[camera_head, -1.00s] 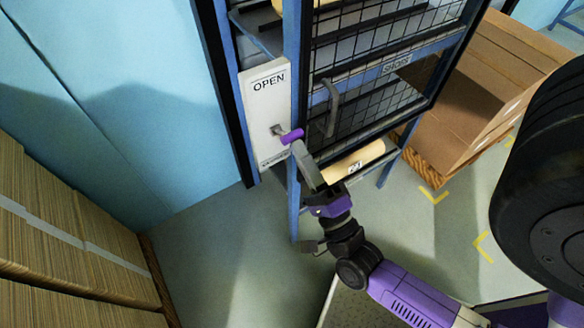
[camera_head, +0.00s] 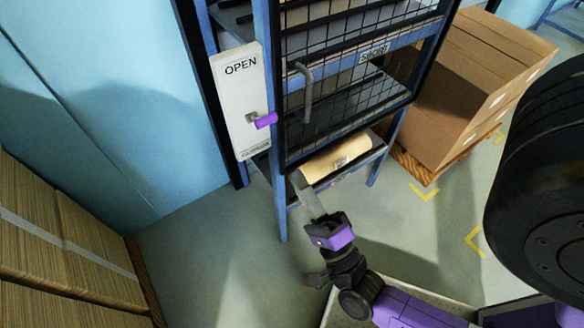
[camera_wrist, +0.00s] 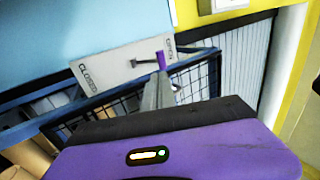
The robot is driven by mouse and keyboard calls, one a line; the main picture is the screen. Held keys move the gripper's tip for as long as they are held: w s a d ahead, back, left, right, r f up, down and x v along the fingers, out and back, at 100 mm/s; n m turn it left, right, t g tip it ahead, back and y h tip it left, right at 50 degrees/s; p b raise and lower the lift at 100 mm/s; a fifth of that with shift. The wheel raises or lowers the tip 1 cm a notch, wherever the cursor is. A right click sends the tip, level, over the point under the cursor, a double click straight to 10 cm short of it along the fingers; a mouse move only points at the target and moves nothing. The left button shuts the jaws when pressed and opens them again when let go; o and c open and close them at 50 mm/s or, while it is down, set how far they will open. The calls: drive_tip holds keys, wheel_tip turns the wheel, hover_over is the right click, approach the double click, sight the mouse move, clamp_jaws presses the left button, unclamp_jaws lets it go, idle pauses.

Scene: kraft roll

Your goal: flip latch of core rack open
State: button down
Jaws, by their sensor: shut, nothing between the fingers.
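The latch is a short purple handle (camera_head: 265,120) on a grey pivot, on a white plate (camera_head: 238,90) on the core rack (camera_head: 268,60). The plate reads OPEN at the top and CLOSED at the bottom. The handle sits between the two words, nearer CLOSED. My gripper (camera_head: 297,180) is shut and empty, below and right of the handle, with a gap between them in the head view. In the wrist view, the handle (camera_wrist: 161,60) shows just beyond the tips of my gripper (camera_wrist: 160,82). Contact cannot be told there.
A mesh door (camera_head: 335,75) with a grey pull handle (camera_head: 305,92) is right of the plate. A kraft roll (camera_head: 338,158) lies on the lowest shelf. Cardboard boxes (camera_head: 470,95) stand at the right, and stacked board (camera_head: 60,240) at the left. Floor left of my arm is clear.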

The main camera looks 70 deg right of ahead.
drive_tip(key=v, duration=0.3)
drive_tip(key=shift+s+a+f+b, duration=0.15)
drive_tip(key=shift+s+f+b, duration=0.1)
drive_tip(key=shift+f+b, duration=0.1)
idle(0.4)
drive_tip(key=w+a+n+y, duration=0.3)
drive_tip(key=a+n+y, duration=0.3)
drive_tip(key=n, duration=0.7)
drive_tip(key=s+a+n+g+y, duration=0.4)
drive_tip(key=s+n+y, duration=0.3)
drive_tip(key=n, duration=0.4)
drive_tip(key=shift+n+g, duration=0.4)
drive_tip(key=shift+s+d+f, duration=0.1)
drive_tip(key=shift+d, duration=0.05)
